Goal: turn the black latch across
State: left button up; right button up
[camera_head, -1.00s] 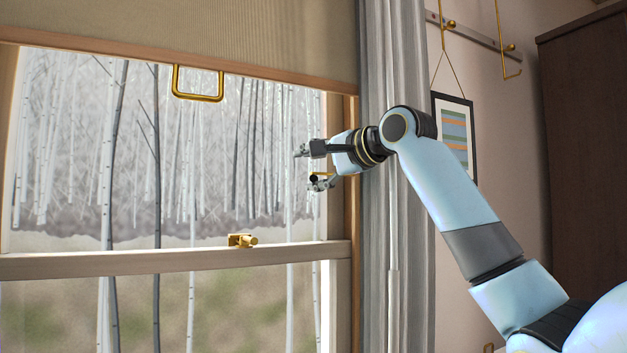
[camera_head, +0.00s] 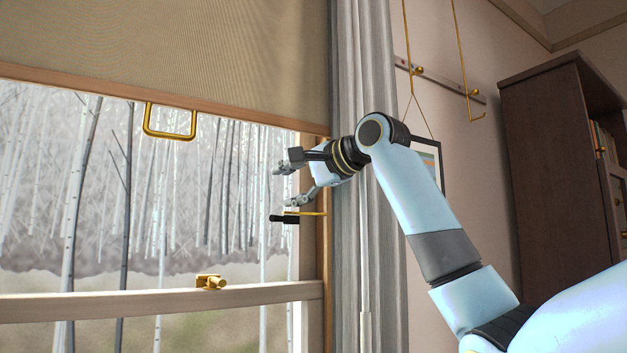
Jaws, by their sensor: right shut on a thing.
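The black latch (camera_head: 283,219) is a short dark handle beside a thin gold arm, at the right side of the window. It lies roughly level, pointing left. My right gripper (camera_head: 286,179) is right above it, coming in from the right. It is shut on the latch, though its fingers look spread in this view and the handle shows just below the lower finger. The exact contact cannot be made out. My left gripper is not in view.
A beige blind (camera_head: 170,50) with a gold pull handle (camera_head: 169,134) covers the upper window. A brass fitting (camera_head: 211,282) sits on the sash bar (camera_head: 130,304). A grey curtain (camera_head: 358,240) hangs behind my right arm. A dark cabinet (camera_head: 550,180) stands at the right.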

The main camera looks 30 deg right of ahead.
jog(key=s+b, duration=0.3)
jog(key=s, duration=0.7)
jog(key=shift+s+d+r, duration=0.35)
jog(key=shift+s, duration=0.05)
dwell(0.3)
